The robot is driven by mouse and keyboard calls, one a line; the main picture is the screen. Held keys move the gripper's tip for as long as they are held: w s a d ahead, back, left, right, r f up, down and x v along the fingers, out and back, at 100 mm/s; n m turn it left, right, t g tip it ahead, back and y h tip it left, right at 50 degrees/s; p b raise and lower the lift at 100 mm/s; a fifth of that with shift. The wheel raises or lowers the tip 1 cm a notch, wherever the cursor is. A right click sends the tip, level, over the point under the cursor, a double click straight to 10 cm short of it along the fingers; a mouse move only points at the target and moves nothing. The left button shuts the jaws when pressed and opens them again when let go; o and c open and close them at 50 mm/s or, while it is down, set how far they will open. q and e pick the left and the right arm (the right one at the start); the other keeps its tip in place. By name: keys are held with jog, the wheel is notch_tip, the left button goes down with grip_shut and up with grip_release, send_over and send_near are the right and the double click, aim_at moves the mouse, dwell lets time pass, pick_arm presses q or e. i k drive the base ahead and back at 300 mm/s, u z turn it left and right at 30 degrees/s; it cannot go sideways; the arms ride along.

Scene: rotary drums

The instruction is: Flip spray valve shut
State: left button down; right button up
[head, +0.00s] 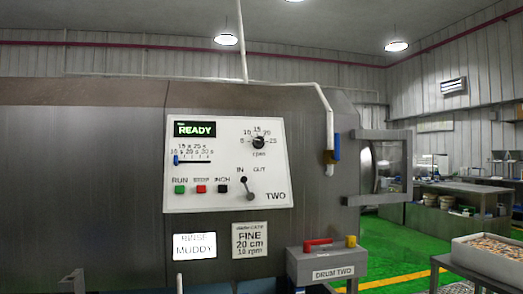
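The spray valve (329,157) is a small brass body low on a white pipe at the right end of the big drum machine. Its blue lever (337,147) stands upright, alongside the pipe. Neither of my grippers can be made out in the head view, so nothing is seen touching the lever.
A white control panel (227,195) marked TWO shows READY left of the valve. A grey DRUM TWO box (328,262) with a red handle stands below. A metal frame (408,170) juts out at right. A crate (490,260) sits at lower right. Green floor (400,236) lies open beyond.

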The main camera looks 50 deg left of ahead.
aim_at(336, 156)
jog(key=u, duration=0.7)
jog(key=i, duration=0.45)
jog(key=z, duration=1)
jog(key=i, duration=1)
jog(key=z, duration=0.2)
